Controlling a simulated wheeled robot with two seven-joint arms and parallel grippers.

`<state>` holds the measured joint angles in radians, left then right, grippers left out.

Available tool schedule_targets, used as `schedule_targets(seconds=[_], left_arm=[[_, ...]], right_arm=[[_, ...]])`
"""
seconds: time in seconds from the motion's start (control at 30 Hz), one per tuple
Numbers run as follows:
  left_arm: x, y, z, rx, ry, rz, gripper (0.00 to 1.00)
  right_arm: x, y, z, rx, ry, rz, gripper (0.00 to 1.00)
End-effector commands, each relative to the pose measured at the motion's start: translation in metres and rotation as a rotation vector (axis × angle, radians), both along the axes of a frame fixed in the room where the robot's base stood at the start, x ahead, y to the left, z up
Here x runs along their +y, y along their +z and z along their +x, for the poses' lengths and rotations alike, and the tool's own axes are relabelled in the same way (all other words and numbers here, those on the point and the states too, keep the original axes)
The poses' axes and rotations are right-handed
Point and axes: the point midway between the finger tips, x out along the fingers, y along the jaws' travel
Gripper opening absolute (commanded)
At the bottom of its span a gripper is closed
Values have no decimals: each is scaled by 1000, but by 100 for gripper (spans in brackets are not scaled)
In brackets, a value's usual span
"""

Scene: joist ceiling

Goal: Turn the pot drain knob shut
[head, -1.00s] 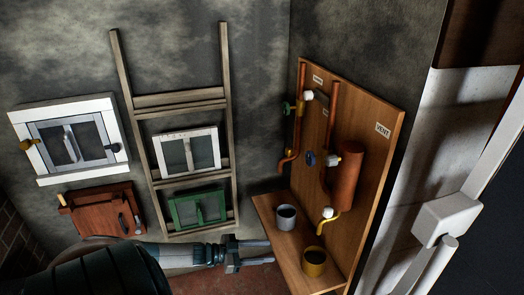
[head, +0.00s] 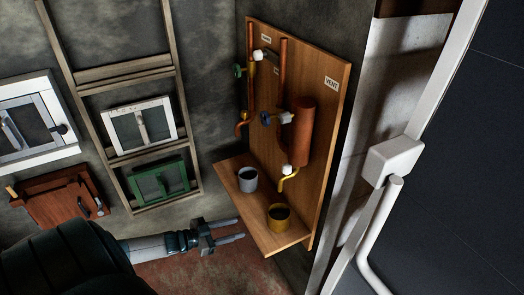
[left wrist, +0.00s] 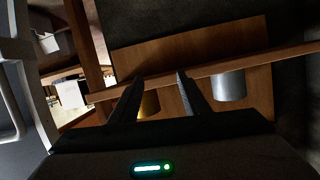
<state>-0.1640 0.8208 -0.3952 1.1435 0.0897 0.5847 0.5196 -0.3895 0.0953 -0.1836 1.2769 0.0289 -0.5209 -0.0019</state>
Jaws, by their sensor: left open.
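A copper pot (head: 303,132) is mounted on an upright wooden board (head: 325,120). A yellow spout (head: 284,182) with a white fitting (head: 288,170) sits below the pot. A blue knob (head: 266,118) is left of the pot, and a green knob (head: 239,71) is higher up by the pipes. I cannot tell from the labels which knob is the pot drain. My left gripper (head: 239,229) is open and empty, below and left of the wooden shelf (head: 228,178). Its two fingers also show in the left wrist view (left wrist: 160,76). My right gripper is out of view.
A grey cup (head: 248,179) and a yellow cup (head: 279,217) stand on the shelf. A ladder (head: 126,74) and small framed doors (head: 160,182) are on the left. A white door edge with a handle (head: 392,160) is at right. The shelf edge lies close to my left gripper.

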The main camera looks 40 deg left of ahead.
Motion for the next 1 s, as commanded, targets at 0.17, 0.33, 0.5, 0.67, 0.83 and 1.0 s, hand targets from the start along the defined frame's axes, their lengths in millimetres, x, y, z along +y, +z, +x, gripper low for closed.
schedule_targets(seconds=[0.17,0.33,0.5,0.67,0.83,1.0], left_arm=[[-54,-28,-5,31,52,-24,42],[-120,-42,-11,63,134,-48,42],[-163,-41,-21,108,254,-51,42],[-176,-36,-35,151,354,-43,42],[-177,-30,-50,195,446,-31,42],[-171,10,-45,144,482,-39,42]], right_arm=[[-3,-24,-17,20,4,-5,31],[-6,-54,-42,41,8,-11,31],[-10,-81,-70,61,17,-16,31],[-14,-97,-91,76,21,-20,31],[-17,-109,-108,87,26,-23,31],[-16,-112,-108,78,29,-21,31]])
